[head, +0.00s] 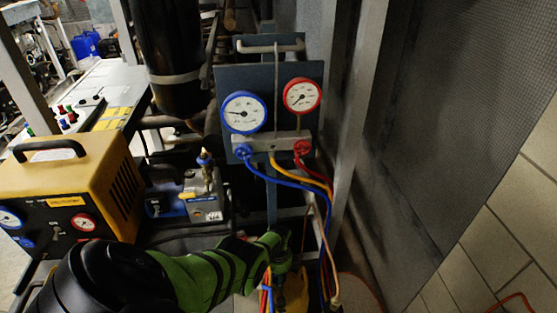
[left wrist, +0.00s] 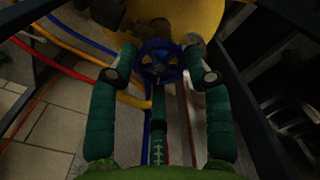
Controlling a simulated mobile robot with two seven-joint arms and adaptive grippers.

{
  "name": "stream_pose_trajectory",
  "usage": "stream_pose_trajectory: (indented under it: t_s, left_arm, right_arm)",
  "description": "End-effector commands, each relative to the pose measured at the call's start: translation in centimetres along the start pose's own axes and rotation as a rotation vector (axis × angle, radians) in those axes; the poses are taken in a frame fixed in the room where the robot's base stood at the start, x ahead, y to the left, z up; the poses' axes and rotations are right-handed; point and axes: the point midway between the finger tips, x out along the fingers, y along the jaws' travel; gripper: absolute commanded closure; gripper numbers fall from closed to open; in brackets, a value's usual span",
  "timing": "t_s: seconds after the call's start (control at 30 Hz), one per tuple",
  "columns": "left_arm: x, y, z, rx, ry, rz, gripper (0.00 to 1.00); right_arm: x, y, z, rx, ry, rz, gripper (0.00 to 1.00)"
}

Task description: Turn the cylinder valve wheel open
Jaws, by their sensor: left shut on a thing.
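The blue valve wheel (left wrist: 160,62) sits in the upper middle of the left wrist view, in front of the yellow cylinder (left wrist: 185,14). My left gripper (left wrist: 162,68) has one dark green finger on each side of the wheel and is shut on it. In the head view my left gripper (head: 281,252) is at the bottom middle, over the top of the yellow cylinder (head: 295,294). There the gripper hides the wheel. My right gripper is in neither view.
A manifold board (head: 267,82) with a blue and a red gauge stands above the gripper. Blue, yellow and red hoses (head: 318,187) hang down close beside the gripper. A yellow-black machine (head: 72,195) stands at left. A grey mesh panel (head: 440,110) and tiled floor are at right.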

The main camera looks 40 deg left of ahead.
Motion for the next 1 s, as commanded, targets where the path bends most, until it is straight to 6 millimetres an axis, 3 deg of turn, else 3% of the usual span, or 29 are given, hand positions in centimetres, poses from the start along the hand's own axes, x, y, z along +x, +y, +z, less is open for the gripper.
stream_pose_trajectory:
  t_s: [0.6,1.0]
  left_arm:
    - [0.19,0.00,0.33,-0.584,-0.007,-0.003,0.83]
    - [0.22,0.09,0.38,-0.867,-0.009,-0.004,0.83]
  right_arm:
    - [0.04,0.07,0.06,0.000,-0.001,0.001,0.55]
    - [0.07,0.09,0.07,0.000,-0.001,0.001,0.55]
